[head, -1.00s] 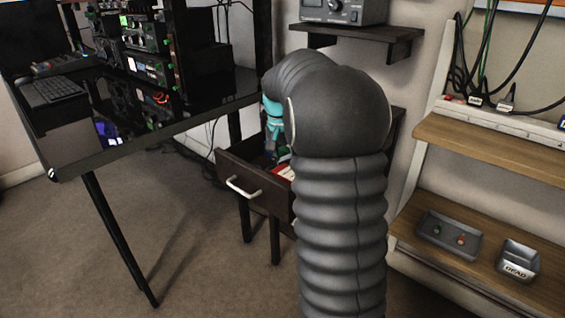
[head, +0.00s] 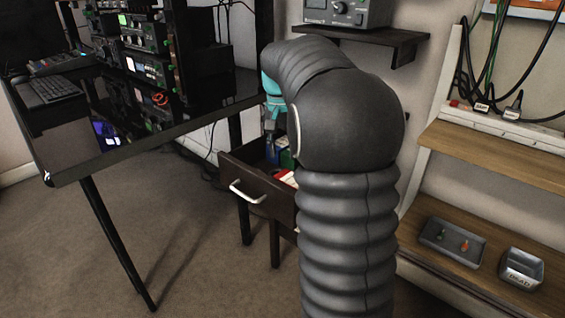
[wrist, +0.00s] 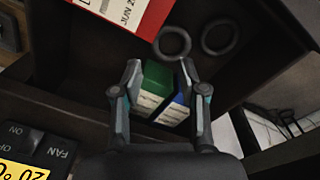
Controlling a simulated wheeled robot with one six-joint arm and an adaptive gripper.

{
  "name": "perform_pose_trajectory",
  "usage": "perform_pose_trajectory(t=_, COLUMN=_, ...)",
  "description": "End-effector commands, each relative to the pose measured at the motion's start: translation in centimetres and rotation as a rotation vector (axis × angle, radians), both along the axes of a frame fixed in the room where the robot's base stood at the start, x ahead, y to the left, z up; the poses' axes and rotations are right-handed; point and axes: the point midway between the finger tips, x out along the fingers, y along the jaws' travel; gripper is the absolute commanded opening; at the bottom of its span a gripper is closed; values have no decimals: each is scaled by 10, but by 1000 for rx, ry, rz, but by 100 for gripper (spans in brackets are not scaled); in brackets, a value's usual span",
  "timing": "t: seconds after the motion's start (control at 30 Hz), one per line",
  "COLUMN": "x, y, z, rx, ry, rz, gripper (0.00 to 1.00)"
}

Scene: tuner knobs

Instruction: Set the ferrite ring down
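In the wrist view a dark grey ring (wrist: 172,44) shows over the dark drawer interior, beyond my fingertips and apart from them. A second, darker ring shape (wrist: 220,37) is beside it on the right; I cannot tell whether it is another ring or a shadow. My gripper (wrist: 160,72) is open, with nothing held between its fingers. A green box (wrist: 157,76) and a blue box (wrist: 181,98) show lower down between the fingers. In the head view my gripper is above the open drawer (head: 262,185), partly hidden by my arm. No ring shows there.
A red and white box (wrist: 125,12) lies in the drawer. A switch panel (wrist: 35,150) is near at lower left in the wrist view. A black desk (head: 130,130) stands left; a shelf with a grey tray (head: 452,243) and a small bin (head: 521,268) stands right.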

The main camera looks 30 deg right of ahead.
Motion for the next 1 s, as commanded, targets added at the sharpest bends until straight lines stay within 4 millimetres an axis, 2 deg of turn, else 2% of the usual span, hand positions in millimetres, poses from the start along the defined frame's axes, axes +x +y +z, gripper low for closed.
perform_pose_trajectory(t=0.03, x=1, y=0, z=12, rx=-1, ry=-3, rz=0, gripper=42)
perform_pose_trajectory(t=0.1, x=1, y=1, z=24, rx=0, ry=-2, rz=0, gripper=42)
perform_pose_trajectory(t=0.23, x=1, y=1, z=42, rx=0, ry=-2, rz=0, gripper=42)
perform_pose_trajectory(t=0.4, x=1, y=2, z=53, rx=-1, ry=-1, rz=-1, gripper=42)
perform_pose_trajectory(t=0.63, x=-6, y=9, z=58, rx=-3, ry=-11, rz=15, gripper=42)
perform_pose_trajectory(t=0.77, x=-26, y=31, z=65, rx=-13, ry=-52, rz=76, gripper=42)
perform_pose_trajectory(t=1.0, x=-92, y=87, z=67, rx=-41, ry=-167, rz=248, gripper=42)
